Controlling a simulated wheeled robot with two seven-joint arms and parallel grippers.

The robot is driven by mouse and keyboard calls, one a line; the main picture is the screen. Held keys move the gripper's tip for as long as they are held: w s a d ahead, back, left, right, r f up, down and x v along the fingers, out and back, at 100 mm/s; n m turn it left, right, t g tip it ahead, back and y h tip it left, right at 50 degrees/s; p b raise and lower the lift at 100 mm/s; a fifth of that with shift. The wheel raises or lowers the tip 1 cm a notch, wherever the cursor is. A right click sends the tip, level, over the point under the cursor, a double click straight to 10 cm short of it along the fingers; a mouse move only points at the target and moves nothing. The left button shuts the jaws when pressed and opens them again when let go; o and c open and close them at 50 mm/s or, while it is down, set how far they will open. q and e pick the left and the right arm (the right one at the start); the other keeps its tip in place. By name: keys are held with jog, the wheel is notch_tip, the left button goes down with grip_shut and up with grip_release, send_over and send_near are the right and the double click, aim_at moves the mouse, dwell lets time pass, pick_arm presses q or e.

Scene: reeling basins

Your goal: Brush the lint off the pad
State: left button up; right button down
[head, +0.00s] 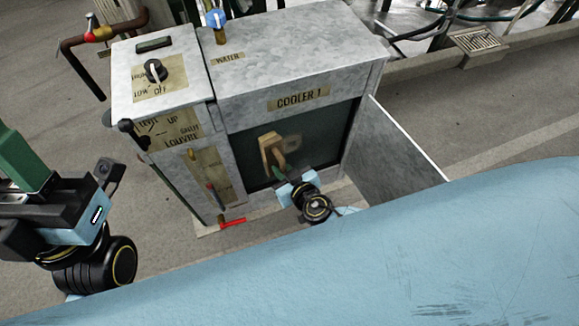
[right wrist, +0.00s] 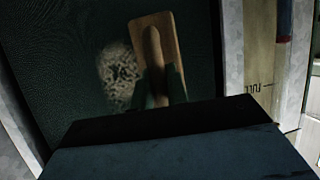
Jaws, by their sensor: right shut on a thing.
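The pad (head: 325,134) is a dark green panel in the open front of the grey cabinet marked COOLER 1. It fills much of the right wrist view (right wrist: 50,45). A pale speckled patch of lint (right wrist: 120,76) shows on the pad there, just left of the brush. The wooden-backed brush (head: 266,146) stands in front of the pad, and its back and handle show in the right wrist view (right wrist: 168,32). My right gripper (head: 278,173) is shut on the brush handle. Bristle contact is hidden. My left gripper (head: 22,160) is at the left edge, partly cut off.
The cabinet door (head: 395,145) stands open on the right. A red-handled valve (head: 232,222) sticks out low at the cabinet's left front. The cabinet top has a knob (head: 155,70) and a blue valve (head: 216,19). Pipes stand behind left; a floor drain (head: 479,40) lies behind right.

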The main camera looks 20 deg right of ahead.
jog(key=shift+s+r+p, duration=0.1)
jog(key=shift+r+p, duration=0.85)
jog(key=shift+r, duration=0.25)
jog(key=shift+d+f+b, duration=0.15)
jog(key=shift+d+b, duration=0.15)
jog(key=shift+d, duration=0.15)
jog(key=d+b, duration=0.1)
jog(key=d, duration=1.1)
jog(key=shift+w, duration=0.45)
jog(key=s, duration=0.6)
jog(key=shift+s, duration=0.2)
